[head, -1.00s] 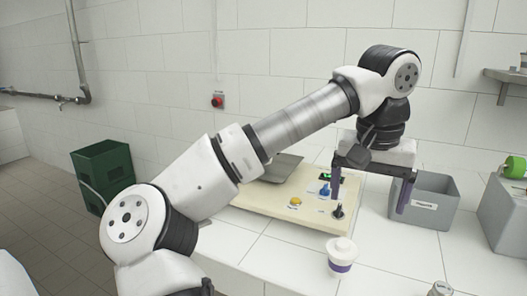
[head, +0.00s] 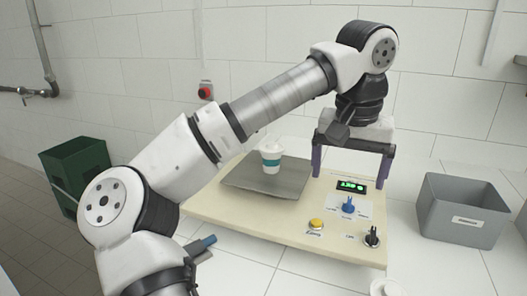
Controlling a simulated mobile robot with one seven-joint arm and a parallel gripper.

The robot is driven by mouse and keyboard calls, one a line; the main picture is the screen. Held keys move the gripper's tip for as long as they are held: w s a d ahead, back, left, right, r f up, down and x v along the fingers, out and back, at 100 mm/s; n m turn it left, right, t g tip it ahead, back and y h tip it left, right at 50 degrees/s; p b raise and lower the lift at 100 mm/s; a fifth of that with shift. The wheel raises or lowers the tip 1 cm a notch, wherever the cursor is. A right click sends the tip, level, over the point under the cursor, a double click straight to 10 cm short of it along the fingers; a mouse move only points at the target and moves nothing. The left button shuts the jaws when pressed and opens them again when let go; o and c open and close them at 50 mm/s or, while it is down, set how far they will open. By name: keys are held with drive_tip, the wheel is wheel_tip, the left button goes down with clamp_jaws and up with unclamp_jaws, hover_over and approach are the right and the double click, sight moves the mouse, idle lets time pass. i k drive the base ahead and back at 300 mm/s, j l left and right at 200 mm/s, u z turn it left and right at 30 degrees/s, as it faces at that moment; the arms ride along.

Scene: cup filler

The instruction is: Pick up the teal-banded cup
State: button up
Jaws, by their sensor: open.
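The teal-banded cup (head: 270,157) is white with a lid and stands upright on the grey square plate (head: 262,188) of the cream panel. My gripper (head: 350,172) is open and empty, pointing down over the panel's right part, to the right of the cup and apart from it. Its two purple-grey fingers stand wide apart, near the green-lit display.
The cream panel (head: 215,205) carries a green display (head: 352,186), a blue knob (head: 348,205), a yellow button (head: 316,224) and a black knob (head: 372,237). A grey bin (head: 462,215) stands right. A white lid (head: 388,287) shows at the bottom edge. A red button (head: 205,92) is on the wall.

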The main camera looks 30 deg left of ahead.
sight(271, 164)
drive_tip(key=i+j, duration=0.15)
drive_tip(key=j, duration=0.2)
drive_tip(key=i+j, duration=0.15)
drive_tip(key=j, duration=0.2)
drive_tip(key=i+j, duration=0.15)
drive_tip(key=j, duration=0.2)
drive_tip(key=i+j, duration=0.15)
drive_tip(key=j, duration=0.25)
